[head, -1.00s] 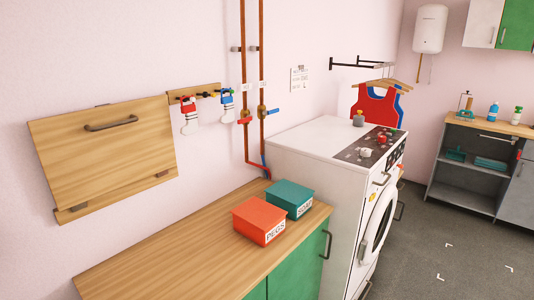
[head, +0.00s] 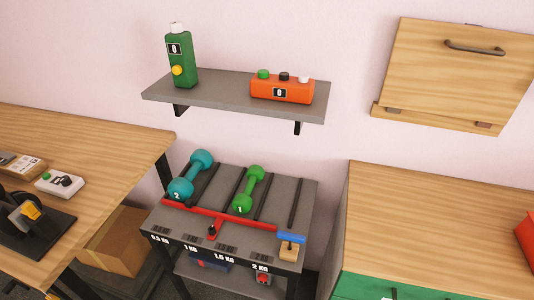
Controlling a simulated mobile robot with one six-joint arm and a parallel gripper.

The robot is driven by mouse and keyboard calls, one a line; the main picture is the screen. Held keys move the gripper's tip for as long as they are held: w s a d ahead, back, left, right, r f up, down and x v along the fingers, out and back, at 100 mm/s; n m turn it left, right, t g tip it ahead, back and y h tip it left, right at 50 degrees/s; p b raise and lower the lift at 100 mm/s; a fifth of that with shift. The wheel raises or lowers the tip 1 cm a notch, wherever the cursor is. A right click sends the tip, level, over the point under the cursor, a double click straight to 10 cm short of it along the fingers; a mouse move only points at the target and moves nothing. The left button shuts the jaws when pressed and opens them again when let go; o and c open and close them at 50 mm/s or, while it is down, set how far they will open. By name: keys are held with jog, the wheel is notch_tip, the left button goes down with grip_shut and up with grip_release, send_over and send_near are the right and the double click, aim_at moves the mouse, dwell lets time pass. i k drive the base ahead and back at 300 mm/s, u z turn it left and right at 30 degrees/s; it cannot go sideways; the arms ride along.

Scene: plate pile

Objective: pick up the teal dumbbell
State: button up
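The teal dumbbell (head: 191,174) lies on the left part of a grey rack top in the head view, marked "2" on its near end. A green dumbbell (head: 248,190), marked "1", lies to its right, apart from it. A red bar (head: 206,215) runs along the near side of both dumbbells, with a branch toward the front edge. My gripper is not in the head view.
The dumbbell rack (head: 311,203) stands between a wooden workbench (head: 85,150) at left and a wooden counter (head: 430,220) at right. A grey wall shelf (head: 222,92) above holds a green bottle (head: 182,58) and an orange box (head: 282,89). A cardboard box (head: 118,242) sits beside the rack.

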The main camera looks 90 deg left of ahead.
aim_at(180, 189)
jog(key=z, duration=0.65)
jog(key=k, duration=0.15)
jog(key=u, duration=2.45)
jog(key=k, duration=0.15)
jog(key=u, duration=2.05)
jog(key=k, duration=0.3)
jog(key=u, duration=1.55)
